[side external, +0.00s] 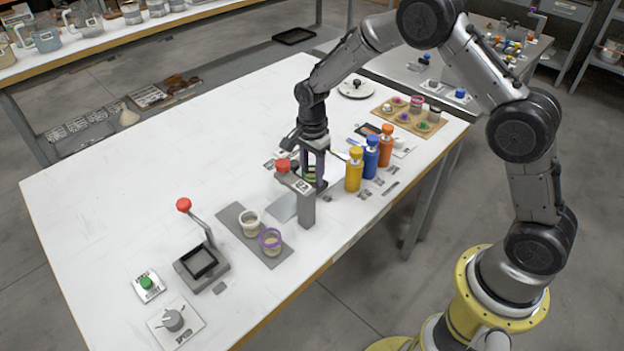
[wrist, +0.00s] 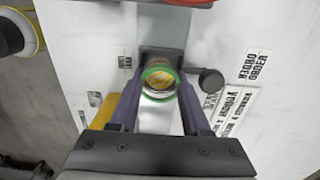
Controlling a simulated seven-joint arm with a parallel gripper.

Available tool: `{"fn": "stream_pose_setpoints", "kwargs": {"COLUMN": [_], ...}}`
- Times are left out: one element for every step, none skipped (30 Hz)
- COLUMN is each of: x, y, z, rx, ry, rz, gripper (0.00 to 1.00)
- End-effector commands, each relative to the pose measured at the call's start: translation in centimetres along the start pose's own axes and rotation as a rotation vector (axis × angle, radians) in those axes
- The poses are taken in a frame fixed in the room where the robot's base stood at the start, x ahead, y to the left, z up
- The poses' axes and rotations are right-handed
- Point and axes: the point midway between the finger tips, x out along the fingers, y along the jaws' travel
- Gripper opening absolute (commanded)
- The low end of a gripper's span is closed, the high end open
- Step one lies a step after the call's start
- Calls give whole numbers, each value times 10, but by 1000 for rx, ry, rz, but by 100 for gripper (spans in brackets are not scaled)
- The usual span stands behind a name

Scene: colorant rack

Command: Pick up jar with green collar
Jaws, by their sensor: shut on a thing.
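The jar with the green collar (wrist: 160,80) shows in the wrist view between my two purple fingers, with a yellowish content inside the ring. My gripper (wrist: 158,98) is shut on it.
A grey mat (side external: 240,222) with two jars and a red-knobbed lever press (side external: 203,262) lie left. The table's far left is clear.

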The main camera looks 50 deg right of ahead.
Motion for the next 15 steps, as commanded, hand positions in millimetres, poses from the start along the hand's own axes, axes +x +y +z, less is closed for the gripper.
{"fn": "stream_pose_setpoints", "kwargs": {"x": [0,0,0,0,0,0,0,0,0,0,-1,-1,-1,-2,-3], "y": [0,0,0,0,0,0,0,0,0,0,0,0,0,0,0], "z": [0,0,0,0,0,0,0,0,0,0,0,0,0,0,0], "rx": [0,0,0,0,0,0,0,0,0,0,0,0,0,0,0], "ry": [0,0,0,0,0,0,0,0,0,0,0,0,0,0,0], "rz": [0,0,0,-1,-1,-1,-1,-1,-1,-1,-1,-1,-1,-1,-1], "gripper": [5,0,0,0,0,0,0,0,0,0,0,0,0,0,0]}}
